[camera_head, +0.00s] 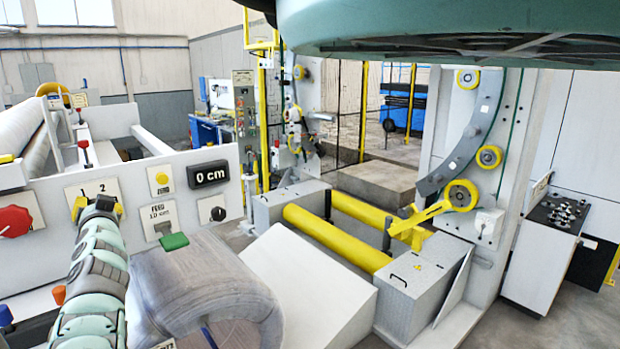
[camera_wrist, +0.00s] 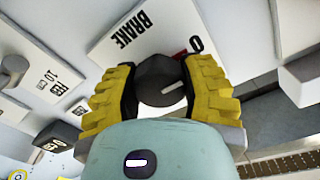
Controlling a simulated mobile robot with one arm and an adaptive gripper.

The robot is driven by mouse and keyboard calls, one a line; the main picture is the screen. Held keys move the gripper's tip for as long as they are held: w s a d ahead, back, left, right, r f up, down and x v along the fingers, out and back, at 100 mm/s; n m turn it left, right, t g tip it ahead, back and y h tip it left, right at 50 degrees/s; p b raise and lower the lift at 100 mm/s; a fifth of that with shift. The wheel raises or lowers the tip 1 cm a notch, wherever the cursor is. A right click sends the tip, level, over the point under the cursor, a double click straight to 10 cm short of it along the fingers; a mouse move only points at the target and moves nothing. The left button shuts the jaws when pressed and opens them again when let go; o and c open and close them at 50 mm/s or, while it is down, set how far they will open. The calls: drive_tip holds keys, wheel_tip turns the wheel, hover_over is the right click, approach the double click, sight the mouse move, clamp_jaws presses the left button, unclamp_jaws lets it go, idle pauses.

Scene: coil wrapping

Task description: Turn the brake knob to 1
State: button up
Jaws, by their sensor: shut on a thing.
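The brake knob (camera_wrist: 158,80) is a dark round knob with a short white pointer line, on a white plate (camera_wrist: 120,37) lettered BRAKE. My gripper (camera_wrist: 160,88) has its yellow-padded fingers on both sides of the knob, shut on it. A 0 shows on the plate by the right finger. The pointer line slants toward the right finger; which number it meets is hidden. In the head view, my gripper (camera_head: 97,206) is at the panel, below the 1 and 2 of the brake plate (camera_head: 92,186), and covers the knob.
On the same panel are a red knob (camera_head: 14,221), a yellow ZERO button (camera_head: 162,178), a 0 cm display (camera_head: 208,175), a black knob (camera_head: 218,213) and a green block (camera_head: 174,241). A large grey coil (camera_head: 200,285) stands in front of the panel, right of my arm.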

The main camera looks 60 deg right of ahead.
drive_tip(key=shift+m, duration=0.3)
drive_tip(key=m+p, duration=0.1)
drive_tip(key=m, duration=0.4)
drive_tip(key=shift+m, duration=0.3)
drive_tip(key=m, duration=0.5)
drive_tip(key=shift+d+p, duration=0.1)
drive_tip(key=shift+p, duration=0.3)
drive_tip(key=shift+m, duration=0.3)
drive_tip(key=o, duration=1.2)
drive_tip(key=shift+s, duration=0.1)
